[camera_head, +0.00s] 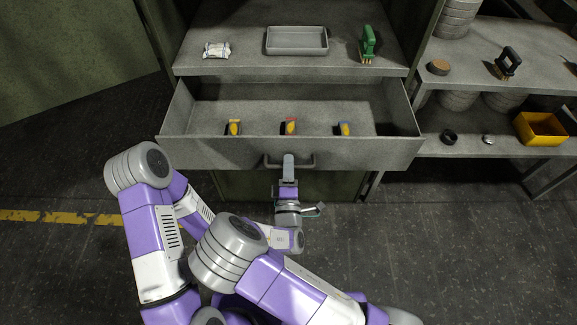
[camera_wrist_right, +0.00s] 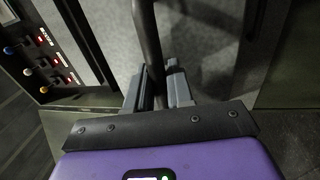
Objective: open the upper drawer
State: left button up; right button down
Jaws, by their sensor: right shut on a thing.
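The upper drawer (camera_head: 200,150) is pulled out below the grey cabinet top, and its inside shows. Three small yellow items, a left one (camera_head: 233,127), a middle one (camera_head: 289,126) and a right one (camera_head: 344,129), lie in it. My right gripper (camera_head: 288,160) is shut on the drawer's bar handle (camera_head: 309,160) at the middle of its front. In the right wrist view the handle (camera_wrist_right: 148,40) runs between the fingers of my right gripper (camera_wrist_right: 157,90). My left arm shows at the left of the head view, but its gripper is not visible.
On the cabinet top are a grey tray (camera_head: 297,41), a white packet (camera_head: 216,50) and a green tool (camera_head: 367,45). Shelves at the right hold a yellow bin (camera_head: 541,128) and a black-handled tool (camera_head: 507,63). A yellow floor stripe (camera_head: 60,217) crosses open dark floor at the left.

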jog(key=shift+w, duration=0.1)
jog(key=c, duration=1.2)
grip_release()
jog(key=shift+o, duration=0.2)
jog(key=s+f, duration=0.1)
jog(key=s, duration=0.6)
jog(key=shift+s+f+p, duration=0.2)
jog(key=shift+s+p, duration=0.05)
jog(key=shift+p, duration=0.15)
